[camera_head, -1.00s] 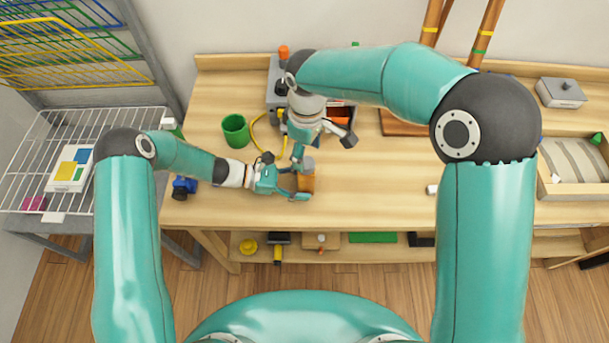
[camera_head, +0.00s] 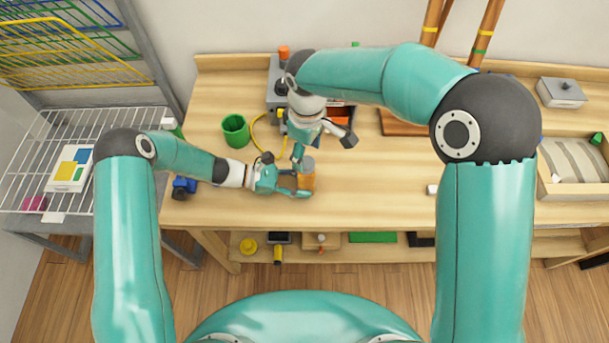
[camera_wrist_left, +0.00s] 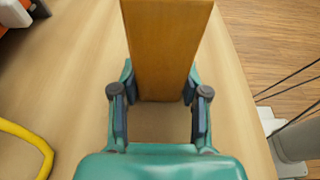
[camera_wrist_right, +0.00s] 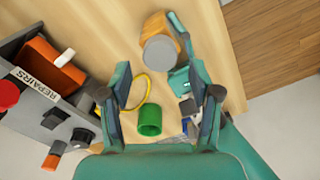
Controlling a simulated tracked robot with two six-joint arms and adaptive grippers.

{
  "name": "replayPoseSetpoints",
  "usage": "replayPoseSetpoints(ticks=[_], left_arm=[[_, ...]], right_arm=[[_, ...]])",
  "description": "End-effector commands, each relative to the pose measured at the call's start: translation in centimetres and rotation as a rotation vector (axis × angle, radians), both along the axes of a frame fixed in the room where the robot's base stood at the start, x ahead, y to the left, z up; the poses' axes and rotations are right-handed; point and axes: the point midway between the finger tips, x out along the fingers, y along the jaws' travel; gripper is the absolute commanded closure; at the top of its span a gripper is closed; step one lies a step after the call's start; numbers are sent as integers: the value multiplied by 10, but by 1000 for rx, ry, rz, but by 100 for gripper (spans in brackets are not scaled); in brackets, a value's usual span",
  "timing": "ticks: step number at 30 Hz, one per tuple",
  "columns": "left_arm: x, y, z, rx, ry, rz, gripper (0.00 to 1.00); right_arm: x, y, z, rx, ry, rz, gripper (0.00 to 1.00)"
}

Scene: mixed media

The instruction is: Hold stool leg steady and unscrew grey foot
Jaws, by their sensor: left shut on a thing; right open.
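The stool leg (camera_head: 306,182) is a short brown wooden piece near the front edge of the bench, with its grey foot (camera_head: 308,164) at the end. My left gripper (camera_head: 303,184) is shut on the leg. In the left wrist view the leg (camera_wrist_left: 166,45) stands between both fingers; the foot is not visible there. My right gripper (camera_head: 298,155) is open beside the foot. In the right wrist view the round foot (camera_wrist_right: 160,54) lies by the open fingertips, with the leg (camera_wrist_right: 155,25) behind it. I cannot tell whether a right finger touches it.
A green cup (camera_head: 235,130) and a yellow cable (camera_wrist_right: 146,92) are nearby. A grey repairs box (camera_wrist_right: 45,100) stands behind my right gripper. A blue item (camera_head: 184,187) sits at the bench's left. The bench (camera_head: 390,180) is mostly clear to the right.

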Motion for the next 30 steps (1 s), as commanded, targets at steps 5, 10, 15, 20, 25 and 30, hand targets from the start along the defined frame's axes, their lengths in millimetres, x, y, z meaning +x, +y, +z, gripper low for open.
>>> replayPoseSetpoints(ticks=[5, 10, 15, 20, 25, 30], left_arm=[[-1, 0, -2, 3, 1, -1, 100], [-1, 0, -2, 4, 1, -1, 70], [-1, 0, -2, 4, 1, -1, 97], [-1, 0, -3, 4, 1, -1, 97], [-1, 0, -3, 4, 2, 0, 97], [-1, 0, -4, 4, 2, -1, 97]], right_arm=[[0, 0, 0, 0, 0, 0, 38], [0, 0, 0, 0, 0, 0, 38], [0, 0, 0, 0, 0, 0, 38], [0, 0, -1, 0, 0, 0, 38], [0, 0, -1, 0, 0, 0, 38], [0, 0, -2, 0, 0, 0, 38]])
